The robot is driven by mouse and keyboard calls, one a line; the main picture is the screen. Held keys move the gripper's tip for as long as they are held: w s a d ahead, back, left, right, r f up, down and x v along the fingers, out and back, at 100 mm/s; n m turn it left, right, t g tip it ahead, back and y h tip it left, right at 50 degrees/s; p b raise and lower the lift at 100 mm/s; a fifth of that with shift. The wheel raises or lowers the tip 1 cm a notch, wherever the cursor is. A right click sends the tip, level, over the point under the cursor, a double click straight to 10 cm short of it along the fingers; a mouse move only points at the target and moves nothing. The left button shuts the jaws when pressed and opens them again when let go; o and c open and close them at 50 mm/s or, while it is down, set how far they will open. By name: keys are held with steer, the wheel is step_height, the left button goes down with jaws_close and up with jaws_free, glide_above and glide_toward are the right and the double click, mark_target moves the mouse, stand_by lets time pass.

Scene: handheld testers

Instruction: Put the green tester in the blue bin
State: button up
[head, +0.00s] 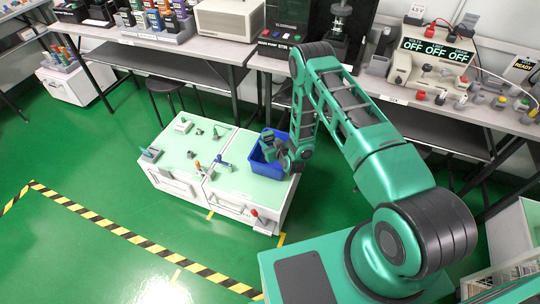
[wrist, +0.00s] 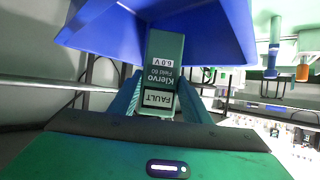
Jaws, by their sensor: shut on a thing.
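The green tester (wrist: 164,60) is a dark green slab with pale labels reading "6.0 V" and "FAULT". My gripper (wrist: 160,88) is shut on it, one finger on each side. In the wrist view its far end overlaps the blue bin (wrist: 215,32). In the head view the blue bin (head: 258,169) stands at the right end of the pale green worktop, and my gripper (head: 273,148) is at the bin's opening. A dark green shape there is partly hidden by my wrist. I cannot tell whether the tester touches the bin.
The worktop (head: 213,150) of a low white cabinet holds several small items, including a blue-handled and an orange tool left of the bin. A red-topped item (head: 255,213) stands at the cabinet's front. Long benches with equipment run behind. Green floor is free at the left.

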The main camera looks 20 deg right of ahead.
steer(key=shift+f, duration=3.15)
steer(key=o, duration=0.8)
steer(key=shift+f, duration=0.1)
steer(key=shift+o, duration=0.2)
steer(key=v, duration=1.2)
